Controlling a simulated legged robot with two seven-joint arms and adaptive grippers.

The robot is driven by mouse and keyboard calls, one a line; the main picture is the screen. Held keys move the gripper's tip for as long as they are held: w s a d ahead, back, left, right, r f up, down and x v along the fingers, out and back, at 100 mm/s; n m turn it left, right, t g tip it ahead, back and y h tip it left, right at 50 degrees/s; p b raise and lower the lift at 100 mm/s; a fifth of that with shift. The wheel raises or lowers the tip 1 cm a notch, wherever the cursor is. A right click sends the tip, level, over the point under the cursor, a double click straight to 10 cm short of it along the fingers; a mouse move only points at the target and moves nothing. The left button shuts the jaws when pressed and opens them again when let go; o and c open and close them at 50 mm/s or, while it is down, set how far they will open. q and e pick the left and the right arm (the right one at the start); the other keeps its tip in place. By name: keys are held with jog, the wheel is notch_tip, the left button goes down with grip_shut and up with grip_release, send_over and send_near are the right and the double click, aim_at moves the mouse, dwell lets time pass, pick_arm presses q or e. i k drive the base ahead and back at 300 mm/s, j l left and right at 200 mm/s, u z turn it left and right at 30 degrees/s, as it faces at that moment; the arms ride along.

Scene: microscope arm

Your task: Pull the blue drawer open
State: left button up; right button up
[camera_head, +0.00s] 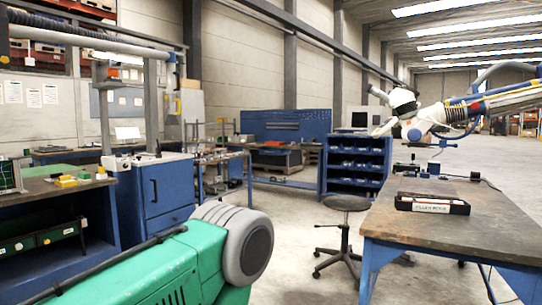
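A blue cabinet (166,196) stands at left of centre, beside the left workbench. Its front has a large blue panel with a dark vertical handle (154,191). A horizontal seam separates this panel from a lower blue front (170,222). The panels look flush and closed; I cannot tell for sure which one is the drawer. Neither my left nor my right gripper shows in this view, and nothing is seen touching the cabinet.
A workbench (50,188) with small yellow blocks stands left of the cabinet. A stool (346,203) stands near the right table (450,226), which carries a dark labelled case (432,203). A blue shelf unit (355,165) stands behind. Some floor between is clear.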

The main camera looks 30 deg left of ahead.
aim_at(275, 151)
jog(key=i+j+u, duration=0.85)
jog(key=i, duration=0.35)
jog(key=i+j+u, duration=0.25)
jog(key=i, duration=0.4)
jog(key=i+j+u, duration=0.25)
jog(key=i, duration=0.4)
jog(key=i+j+z, duration=0.1)
jog(key=i+z, duration=0.25)
jog(key=i, duration=2)
jog(key=i+z, duration=0.1)
jog(key=i, duration=0.65)
jog(key=i+z, duration=0.15)
jog(key=i, duration=0.6)
jog(key=i+j+z, duration=0.1)
jog(key=i, duration=0.65)
jog(key=i+z, duration=0.15)
jog(key=i, duration=0.55)
jog(key=i+z, duration=0.15)
jog(key=i, duration=0.5)
jog(key=i+j+z, duration=0.2)
jog(key=i, duration=0.5)
jog(key=i+u, duration=0.15)
jog(key=i, duration=0.35)
jog(key=i+u, duration=0.1)
jog(key=i, duration=0.35)
jog(key=i+l+u, duration=0.15)
jog(key=i, duration=0.35)
jog(key=i+l+u, duration=0.15)
jog(key=i, duration=0.3)
